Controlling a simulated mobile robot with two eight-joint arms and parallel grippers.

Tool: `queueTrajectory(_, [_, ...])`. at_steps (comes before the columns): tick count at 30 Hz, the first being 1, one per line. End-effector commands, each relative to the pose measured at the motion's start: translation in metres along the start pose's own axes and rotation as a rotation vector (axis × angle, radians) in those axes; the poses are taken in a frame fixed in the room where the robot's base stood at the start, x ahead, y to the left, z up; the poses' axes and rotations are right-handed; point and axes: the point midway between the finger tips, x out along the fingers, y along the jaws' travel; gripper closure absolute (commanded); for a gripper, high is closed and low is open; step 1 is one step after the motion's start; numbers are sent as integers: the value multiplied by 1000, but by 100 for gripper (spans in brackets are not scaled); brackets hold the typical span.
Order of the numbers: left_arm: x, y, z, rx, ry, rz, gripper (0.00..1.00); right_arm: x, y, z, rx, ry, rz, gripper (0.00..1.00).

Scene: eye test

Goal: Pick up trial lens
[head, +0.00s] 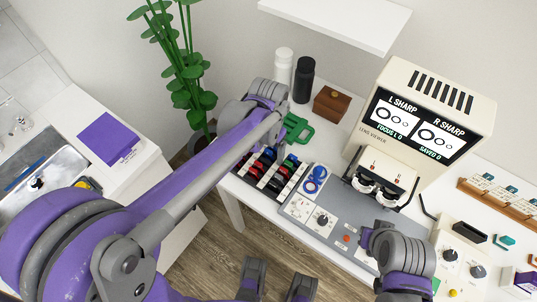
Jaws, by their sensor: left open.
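A blue piece with rings (315,180) lies on a pale patch just right of the rack. I cannot tell which piece is the trial lens of the task. My left gripper (277,284) is at the bottom edge, its two grey fingers apart with nothing visible between them. It is over the floor, in front of the table and well short of the rack.
A lens viewer (398,80) with a lit screen stands behind the grey control panel (350,228). A green piece (297,129), brown box (333,102) and two bottles stand near the rack. A plant and sink are left.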

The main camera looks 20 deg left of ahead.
Motion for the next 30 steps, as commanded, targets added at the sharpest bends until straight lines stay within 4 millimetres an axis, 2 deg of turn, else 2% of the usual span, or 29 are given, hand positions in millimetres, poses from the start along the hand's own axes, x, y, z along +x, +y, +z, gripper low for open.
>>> queueTrajectory(5, [0,0,0,0,0,0,18,0,0,0,0,0,0,100])
queueTrajectory(18, [0,0,0,0,0,0,97,0,0,0,0,0,0,100])
queueTrajectory(19, [0,0,0,0,0,0,100,0,0,0,0,0,0,100])
queueTrajectory(26, [-1,0,0,0,0,0,100,0,0,0,0,0,0,100])
queueTrajectory(30, [-13,0,0,0,0,0,100,-2,0,-1,0,1,0,100])
